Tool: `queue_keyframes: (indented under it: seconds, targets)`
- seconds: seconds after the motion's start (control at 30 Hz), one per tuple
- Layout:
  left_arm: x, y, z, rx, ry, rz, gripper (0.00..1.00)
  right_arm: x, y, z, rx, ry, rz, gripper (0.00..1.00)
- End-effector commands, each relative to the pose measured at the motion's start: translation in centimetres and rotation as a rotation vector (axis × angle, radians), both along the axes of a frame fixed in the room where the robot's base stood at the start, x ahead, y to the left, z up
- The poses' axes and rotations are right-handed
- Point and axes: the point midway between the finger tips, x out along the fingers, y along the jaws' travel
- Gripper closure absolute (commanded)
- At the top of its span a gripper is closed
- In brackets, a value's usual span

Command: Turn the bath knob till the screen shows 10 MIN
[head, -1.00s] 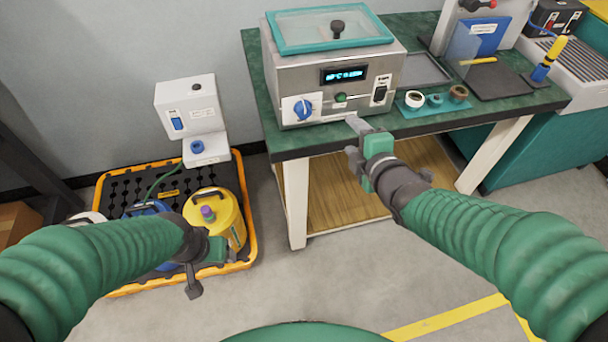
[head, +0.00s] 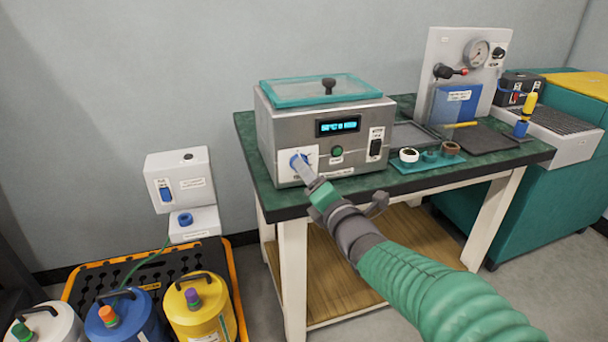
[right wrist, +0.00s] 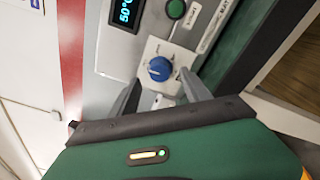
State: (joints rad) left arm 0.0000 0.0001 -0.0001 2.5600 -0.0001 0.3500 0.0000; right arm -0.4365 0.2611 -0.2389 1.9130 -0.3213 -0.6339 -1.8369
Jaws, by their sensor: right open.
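The bath (head: 280,130) is a steel box with a teal-framed clear lid, standing on the green bench. Its small screen (head: 338,126) glows blue; the text is too small to read in the head view, and the right wrist view shows part of it, "50°C" (right wrist: 125,12). The blue bath knob (right wrist: 159,69) sits on a white plate, partly hidden behind my gripper in the head view (head: 296,160). My right gripper (head: 304,168) is open in front of the knob, its fingers (right wrist: 160,92) apart on either side below it. My left gripper is out of view.
A green button (head: 337,151) and a black switch (head: 376,145) are right of the knob. A teal tray (head: 425,166) with rings lies near the bench edge. A gauge panel (head: 465,70) stands behind. Jugs stand at lower left.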

Motion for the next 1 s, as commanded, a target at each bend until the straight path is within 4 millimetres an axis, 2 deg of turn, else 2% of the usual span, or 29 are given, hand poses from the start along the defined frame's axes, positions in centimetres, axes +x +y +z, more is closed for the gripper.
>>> queue_keyframes:
  seconds: [0.1,0.2,0.53,0.93,1.0]
  targets:
    - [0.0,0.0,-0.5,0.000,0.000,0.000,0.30,2.2,0.8,-0.2,0.000,-0.001,-0.001,0.44]
    - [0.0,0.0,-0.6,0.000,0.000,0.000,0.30,3.2,1.2,-0.1,0.001,0.001,-0.001,0.44]
    - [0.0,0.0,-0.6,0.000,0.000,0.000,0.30,3.7,1.4,0.0,0.001,0.001,-0.001,0.46]
    - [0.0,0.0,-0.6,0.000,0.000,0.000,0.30,3.7,1.4,0.0,0.001,0.000,-0.001,0.98]
    - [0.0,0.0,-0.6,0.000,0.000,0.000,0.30,3.7,1.4,0.1,0.001,-0.001,-0.002,1.00]
